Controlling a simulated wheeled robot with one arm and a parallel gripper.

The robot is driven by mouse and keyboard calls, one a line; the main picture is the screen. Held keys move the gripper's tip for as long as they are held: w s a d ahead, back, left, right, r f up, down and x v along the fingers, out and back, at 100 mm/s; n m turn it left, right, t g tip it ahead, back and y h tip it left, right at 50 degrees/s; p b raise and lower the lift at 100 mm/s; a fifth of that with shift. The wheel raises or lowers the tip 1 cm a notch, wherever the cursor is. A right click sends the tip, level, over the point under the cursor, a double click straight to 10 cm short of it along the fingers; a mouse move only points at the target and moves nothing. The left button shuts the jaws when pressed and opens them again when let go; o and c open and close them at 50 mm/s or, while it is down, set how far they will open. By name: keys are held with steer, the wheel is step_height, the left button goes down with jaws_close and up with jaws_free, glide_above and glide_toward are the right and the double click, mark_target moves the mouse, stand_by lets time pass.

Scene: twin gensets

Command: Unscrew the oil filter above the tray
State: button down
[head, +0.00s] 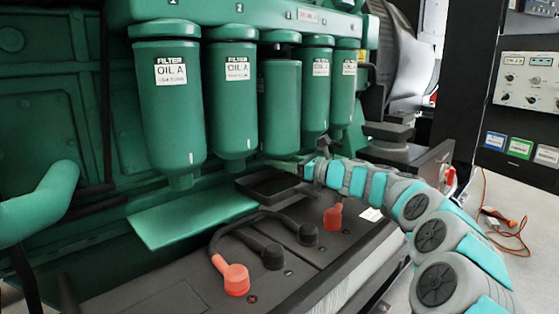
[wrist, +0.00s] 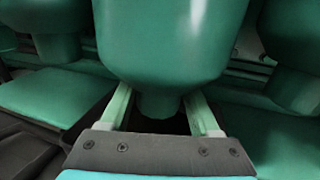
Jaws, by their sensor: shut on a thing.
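The third oil filter (head: 280,105) is a green canister in the middle of the row and shows no label on its visible side. The top of its body sits slightly below its green cap (head: 280,36). The black tray (head: 254,190) lies under it. My gripper (head: 290,161) comes in from the right at the filter's lower end. In the wrist view, the fingers of my gripper (wrist: 160,100) stand on either side of the lower end of the filter (wrist: 170,45) and are shut on it. The finger contact is partly hidden behind the canister.
Labelled filters stand close on both sides, such as the second (head: 232,110) and fourth (head: 316,90). A green plate (head: 185,220) lies left of the tray. A battery with red terminal covers (head: 232,275) and black cables is in front.

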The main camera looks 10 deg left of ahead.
steer(key=shift+s+v, duration=0.2)
steer(key=shift+v, duration=0.75)
steer(key=shift+s+d+r+b, duration=0.1)
steer(key=shift+s+d+b, duration=0.75)
steer(key=shift+d, duration=0.15)
steer(key=shift+s+d+b, duration=0.8)
steer(key=shift+s+d, duration=0.05)
steer(key=shift+d, duration=0.2)
steer(key=s+a+p+v, duration=0.1)
steer(key=s+p+v, duration=0.2)
steer(key=v, duration=1)
stand_by(0.4)
steer(key=shift+r, duration=0.1)
stand_by(0.4)
